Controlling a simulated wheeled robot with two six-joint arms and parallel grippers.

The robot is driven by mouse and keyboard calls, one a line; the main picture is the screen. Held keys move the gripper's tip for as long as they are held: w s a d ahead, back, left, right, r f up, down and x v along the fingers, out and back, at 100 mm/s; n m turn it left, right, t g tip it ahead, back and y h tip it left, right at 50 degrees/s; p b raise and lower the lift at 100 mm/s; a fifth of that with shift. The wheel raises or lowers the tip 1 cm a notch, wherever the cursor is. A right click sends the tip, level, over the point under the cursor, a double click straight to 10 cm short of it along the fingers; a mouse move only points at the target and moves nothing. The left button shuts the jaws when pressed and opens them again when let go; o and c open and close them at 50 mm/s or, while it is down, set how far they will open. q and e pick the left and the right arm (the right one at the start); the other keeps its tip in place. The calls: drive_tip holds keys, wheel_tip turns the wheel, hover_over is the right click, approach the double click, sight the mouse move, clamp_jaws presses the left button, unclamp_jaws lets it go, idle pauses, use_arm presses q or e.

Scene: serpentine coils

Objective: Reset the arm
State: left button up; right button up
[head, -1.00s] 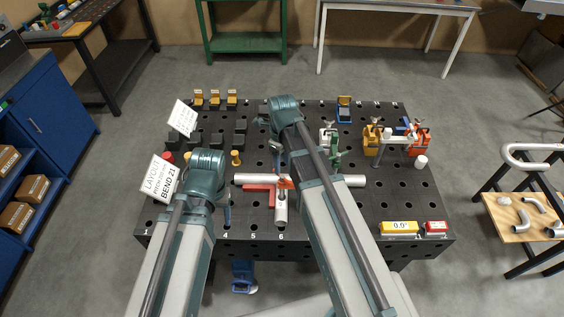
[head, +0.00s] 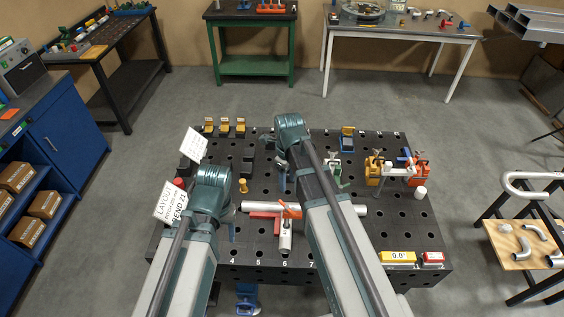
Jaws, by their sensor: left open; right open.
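My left arm comes in from the lower left, over the left part of the black perforated table (head: 345,262). My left gripper (head: 232,228) shows only as a small dark part beside its teal wrist and looks empty. My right arm reaches further in, over the middle of the table. My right gripper (head: 281,180) is mostly hidden behind its teal joint, and I see nothing held. White pipes (head: 286,238) lie in a T shape at a red block (head: 263,212) between the arms, with an orange-handled clamp (head: 291,210) there.
Orange clamps (head: 417,172) hold a pipe fixture at the right. A yellow 0.0° block (head: 397,257) and a red block (head: 432,257) sit at the front right. A wooden-topped stand (head: 520,248) is further right.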

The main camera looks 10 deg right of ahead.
drive_tip(key=s+a+f+n+b, duration=0.3)
drive_tip(key=f+n+b, duration=0.3)
drive_tip(key=n, duration=0.4)
drive_tip(key=s+a+f+n+b, duration=0.4)
drive_tip(key=s+f+n+b, duration=0.2)
drive_tip(key=n, duration=0.5)
drive_tip(key=s+a+f+n+h+b, duration=0.1)
drive_tip(key=s+a+f+n+b, duration=0.2)
drive_tip(key=n, duration=0.7)
wheel_tip(320, 180, down, 5)
drive_tip(key=s+b, duration=0.2)
drive_tip(key=b, duration=0.2)
drive_tip(key=shift+s+a+r+n+b, duration=0.15)
drive_tip(key=shift+a+r+n+b, duration=0.05)
drive_tip(key=shift+n+b, duration=0.2)
drive_tip(key=w+d+r+n+p, duration=0.1)
drive_tip(key=w+d+r+p, duration=0.2)
drive_tip(key=r+p, duration=0.3)
drive_tip(key=w+d+r+n+p, duration=0.2)
drive_tip(key=w+d+r+p, duration=0.2)
drive_tip(key=w+r+p, duration=0.2)
drive_tip(key=w+d+r+n+y+p, duration=0.1)
drive_tip(key=w+d+r+p, duration=0.2)
drive_tip(key=w+r+p, duration=0.2)
wheel_tip(320, 180, up, 3)
drive_tip(key=p, duration=0.2)
drive_tip(key=shift+w+d+f+n+p, duration=0.15)
drive_tip(key=shift+d+f+n+p, duration=0.05)
drive_tip(key=shift+n+p, duration=0.2)
